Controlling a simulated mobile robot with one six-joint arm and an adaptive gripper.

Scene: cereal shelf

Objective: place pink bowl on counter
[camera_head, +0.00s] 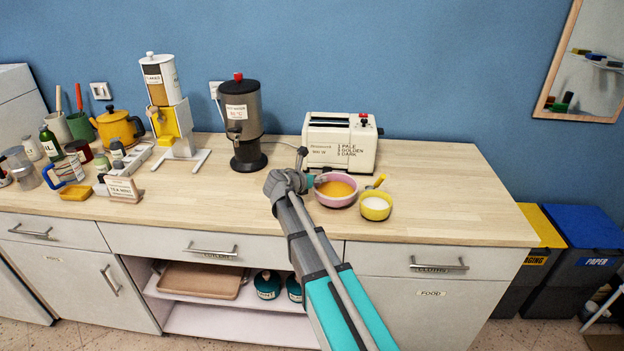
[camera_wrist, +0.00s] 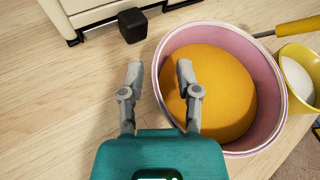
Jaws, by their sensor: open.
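The pink bowl (camera_head: 336,195) stands upright on the wooden counter (camera_head: 440,205), in front of the toaster, with orange-yellow contents in it. In the wrist view the pink bowl (camera_wrist: 172,50) fills the right half. My gripper (camera_wrist: 159,68) is open, its two fingers apart. The right finger shows over the bowl's near-left part, inside the rim as seen; the left finger shows over bare counter outside it. The bowl's left wall lies between the fingers in the picture. I cannot tell whether either finger touches it. In the head view my gripper (camera_head: 308,181) is at the bowl's left side.
The white toaster (camera_head: 340,143) is behind, the dark dispenser (camera_head: 241,120) behind left. Counter is clear at far right and front left of my arm.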

